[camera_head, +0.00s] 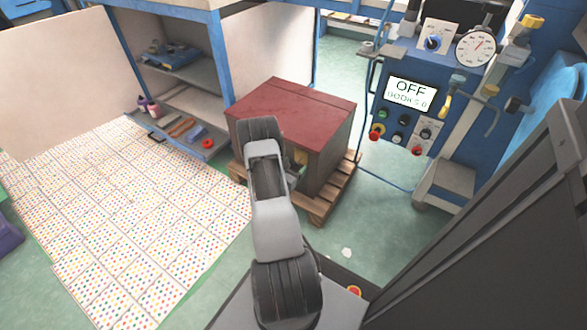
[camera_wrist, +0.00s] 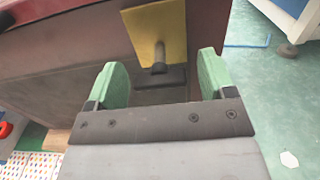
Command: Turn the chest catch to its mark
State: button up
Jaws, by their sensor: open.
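The chest (camera_head: 290,105) is a box with a dark red lid, standing on a wooden pallet (camera_head: 318,203) in the head view. Its front carries a yellow plate (camera_wrist: 157,32), seen in the wrist view. The catch (camera_wrist: 159,58), a grey post with a dark bar at its lower end, stands out from the plate. My gripper (camera_wrist: 160,82) is open, with its two green fingers apart on either side of the catch's lower end. The fingers do not visibly touch it. In the head view my arm hides most of the catch area. I cannot make out a mark.
A blue shelf unit with tools (camera_head: 180,100) stands behind left of the chest. A blue control panel (camera_head: 410,92) reading OFF stands to the right. Dotted sheets (camera_head: 130,225) cover the floor at left.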

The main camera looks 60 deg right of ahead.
jog(key=shift+c, duration=0.3)
jog(key=c, duration=0.8)
jog(key=shift+a, duration=0.3)
jog(key=shift+c, duration=0.3)
jog(key=shift+d, duration=0.2)
jog(key=shift+d+n, duration=0.1)
jog(key=shift+n, duration=0.6)
jog(key=n+p, duration=0.2)
jog(key=n, duration=0.5)
jog(key=shift+r, duration=0.1)
jog(key=n+p, duration=0.1)
jog(key=n, duration=0.3)
jog(key=shift+n, duration=0.3)
jog(key=n, duration=0.4)
jog(key=shift+n+p, duration=0.3)
jog(key=shift+p, duration=0.1)
